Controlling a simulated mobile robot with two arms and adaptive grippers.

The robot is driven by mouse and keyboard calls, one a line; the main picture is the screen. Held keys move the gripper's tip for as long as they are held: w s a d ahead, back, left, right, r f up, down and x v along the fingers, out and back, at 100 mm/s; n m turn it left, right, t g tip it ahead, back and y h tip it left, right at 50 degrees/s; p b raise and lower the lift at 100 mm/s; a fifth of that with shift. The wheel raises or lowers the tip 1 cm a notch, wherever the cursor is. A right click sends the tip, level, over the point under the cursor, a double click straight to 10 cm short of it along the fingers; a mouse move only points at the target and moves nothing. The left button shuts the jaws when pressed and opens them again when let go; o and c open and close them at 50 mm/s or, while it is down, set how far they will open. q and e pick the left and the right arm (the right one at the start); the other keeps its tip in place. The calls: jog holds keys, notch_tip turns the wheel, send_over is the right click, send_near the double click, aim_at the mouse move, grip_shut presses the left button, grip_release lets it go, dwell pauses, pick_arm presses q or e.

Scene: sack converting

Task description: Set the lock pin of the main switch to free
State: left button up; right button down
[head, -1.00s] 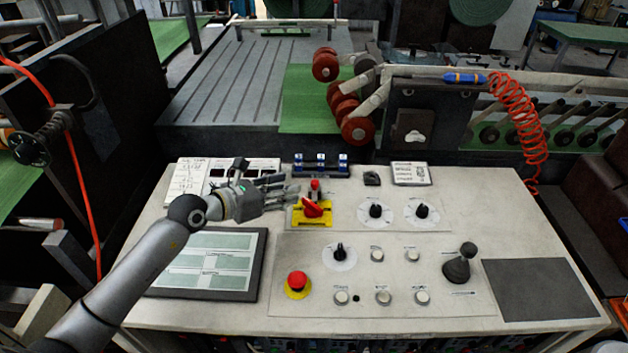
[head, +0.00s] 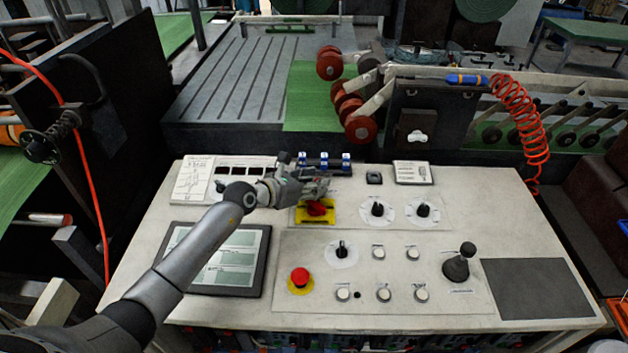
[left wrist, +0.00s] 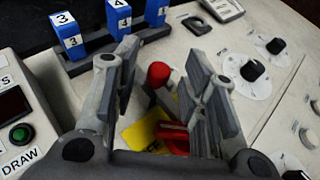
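The main switch is a red rotary handle (head: 317,208) on a yellow plate (head: 300,216), on the sloping console's upper panel. In the left wrist view, the red handle (left wrist: 174,137) lies low between my fingers over the yellow plate (left wrist: 140,134). The lock pin's red round knob (left wrist: 158,74) stands just behind the handle, between the open fingers. It does not appear gripped. My left gripper (head: 322,186) is over the pin and hides it in the head view. My right gripper is out of view.
Blue numbered blocks (head: 324,164) stand behind the gripper. Black rotary knobs (head: 377,209) are to the right, and a red emergency button (head: 299,277) on a yellow ring is below. A framed screen (head: 256,277) lies under my left forearm.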

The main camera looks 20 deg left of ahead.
pick_arm(q)
jog(key=shift+w+f, duration=0.1)
jog(key=shift+w, duration=0.1)
grip_shut()
dwell(0.3)
jog(key=w+b, duration=0.2)
jog(key=shift+w+a+f+b, duration=0.15)
jog(key=shift+w+a+b, duration=0.2)
jog(key=shift+w+a, duration=0.05)
jog(key=shift+s, duration=0.1)
